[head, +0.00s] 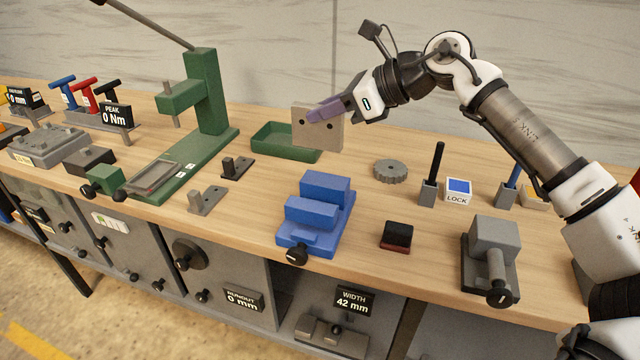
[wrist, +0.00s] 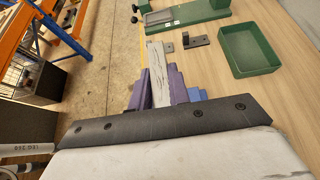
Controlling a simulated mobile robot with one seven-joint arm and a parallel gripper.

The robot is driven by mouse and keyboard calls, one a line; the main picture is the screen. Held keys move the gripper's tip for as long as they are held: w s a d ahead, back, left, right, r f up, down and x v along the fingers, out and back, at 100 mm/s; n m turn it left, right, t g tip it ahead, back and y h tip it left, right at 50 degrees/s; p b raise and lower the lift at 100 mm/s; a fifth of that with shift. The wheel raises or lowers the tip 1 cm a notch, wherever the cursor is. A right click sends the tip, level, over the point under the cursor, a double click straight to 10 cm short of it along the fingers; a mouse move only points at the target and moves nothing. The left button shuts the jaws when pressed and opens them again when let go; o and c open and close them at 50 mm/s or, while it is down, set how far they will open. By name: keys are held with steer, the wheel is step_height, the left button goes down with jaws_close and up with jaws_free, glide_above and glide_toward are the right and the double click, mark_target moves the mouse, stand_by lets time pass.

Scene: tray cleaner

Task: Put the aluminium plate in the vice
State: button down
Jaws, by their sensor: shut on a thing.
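My gripper (head: 320,113) has purple fingers shut on the aluminium plate (head: 308,138), a pale flat plate with dark holes. The plate is upright in the air, above and behind the blue vice (head: 318,230), near the green tray. In the wrist view the plate (wrist: 158,72) shows edge-on between the fingers (wrist: 157,92). The vice stands on the bench with two raised blue blocks, a gap between them and a dark knob at the front. The plate is apart from the vice. In the wrist view a blue part peeks out beside the right finger, partly hidden.
The green tray (head: 268,140) lies behind the plate, and a green press (head: 205,100) stands to the left. A grey gear (head: 390,170), a black-and-red block (head: 397,236) and a grey clamp (head: 490,250) are right of the vice. Small dark brackets (head: 207,200) lie left of it.

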step_height(320, 180, down, 14)
steer(key=p, duration=0.3)
steer(key=shift+f, duration=0.2)
steer(key=shift+f, duration=0.1)
steer(key=shift+f, duration=0.1)
steer(key=c, duration=1.3)
jaws_free()
